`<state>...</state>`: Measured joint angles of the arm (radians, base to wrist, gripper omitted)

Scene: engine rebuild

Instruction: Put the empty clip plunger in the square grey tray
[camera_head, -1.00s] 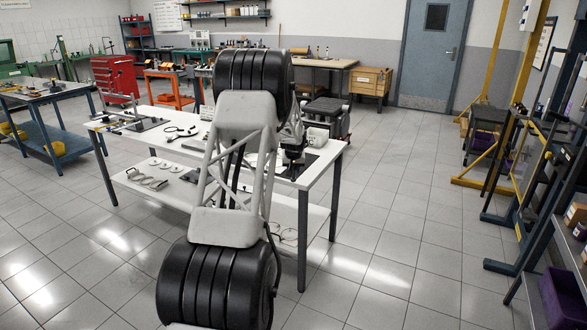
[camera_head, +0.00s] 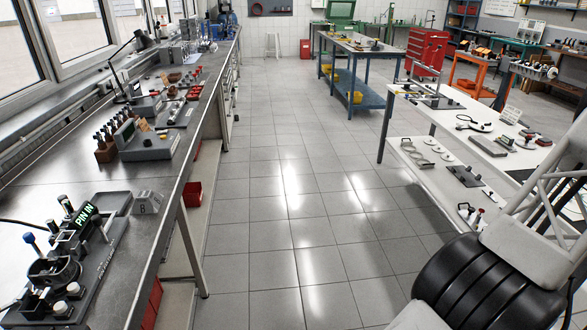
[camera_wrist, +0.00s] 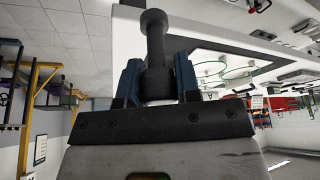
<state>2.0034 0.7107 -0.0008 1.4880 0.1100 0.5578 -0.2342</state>
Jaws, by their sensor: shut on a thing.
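My gripper (camera_wrist: 158,78) shows in the wrist view, its two blue fingers shut on a dark plunger (camera_wrist: 154,38). The plunger has a round knob at its outer end, a narrower shaft and a thicker collar between the fingers. I cannot tell from here whether it is empty. It is clear of any surface that I can see. The head view shows only part of my arm at the right; the gripper is outside it. A small grey tray (camera_head: 113,203) lies on the left bench, behind a fixture (camera_head: 75,245) with a lit "PIN IN" display; I cannot tell for certain that it is the square one.
The long metal bench (camera_head: 150,180) runs along the windows at left. A grey block marked B (camera_head: 146,203) stands near its edge. Further back are a wooden rack (camera_head: 105,153) and a grey box. The white table (camera_head: 440,118) is at right. Open tiled floor lies between.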

